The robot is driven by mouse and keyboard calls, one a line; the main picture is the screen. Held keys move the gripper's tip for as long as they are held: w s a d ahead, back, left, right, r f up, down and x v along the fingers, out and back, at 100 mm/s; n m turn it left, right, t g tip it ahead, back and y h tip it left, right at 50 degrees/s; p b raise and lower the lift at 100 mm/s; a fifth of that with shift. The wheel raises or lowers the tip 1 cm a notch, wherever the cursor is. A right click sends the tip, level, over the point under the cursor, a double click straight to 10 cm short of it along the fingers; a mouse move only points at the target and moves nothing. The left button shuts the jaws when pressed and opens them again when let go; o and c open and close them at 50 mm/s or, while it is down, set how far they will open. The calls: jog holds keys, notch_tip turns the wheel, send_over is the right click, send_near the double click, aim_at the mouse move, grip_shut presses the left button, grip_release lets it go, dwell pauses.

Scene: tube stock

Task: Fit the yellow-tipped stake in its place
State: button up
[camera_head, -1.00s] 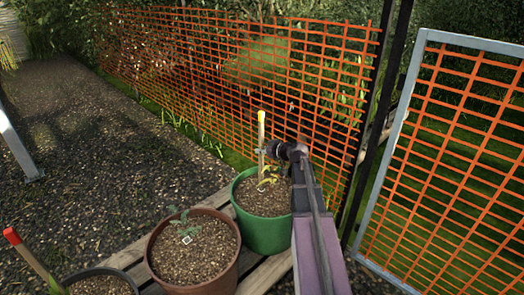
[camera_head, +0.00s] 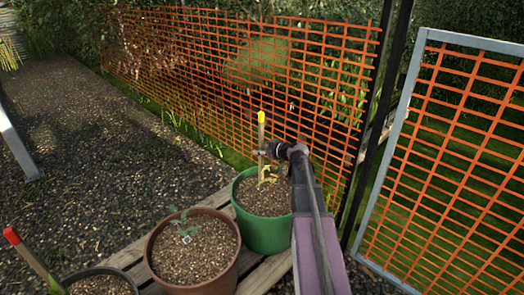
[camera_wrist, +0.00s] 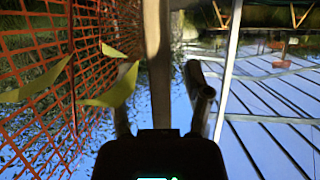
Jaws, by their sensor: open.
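The yellow-tipped stake (camera_head: 261,130) stands upright in the green pot (camera_head: 268,234), beside a plant (camera_head: 267,175) with yellowish leaves. Its lower end is at the soil, partly hidden by the plant. My gripper (camera_head: 264,153) reaches in from the right at the stake, above the soil. In the wrist view, the stake (camera_wrist: 158,50) runs vertically between the two separated fingers of my gripper (camera_wrist: 161,80). The fingers look open, with visible space on both sides of the stake. Yellow-green leaves (camera_wrist: 115,88) hang at the left finger.
A brown pot (camera_head: 151,250) with a small seedling stands left of the green pot. A black pot (camera_head: 76,273) and a red-tipped stake (camera_head: 30,257) are at lower left. The pots stand on wooden slats (camera_head: 263,274). Orange mesh fencing (camera_head: 210,70) rises close behind; a framed mesh panel (camera_head: 408,105) stands right.

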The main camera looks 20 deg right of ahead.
aim_at(262, 112)
jog(key=shift+r, duration=0.1)
notch_tip(262, 112, up, 17)
jog(key=p, duration=1.7)
jog(key=shift+s+d+f, duration=0.2)
jog(key=shift+s+d, duration=0.15)
jog(key=shift+s, duration=0.2)
jog(key=shift+s+d, duration=0.3)
jog(key=shift+d, duration=0.15)
jog(key=shift+s+f, duration=0.1)
jog(key=shift+s, duration=0.05)
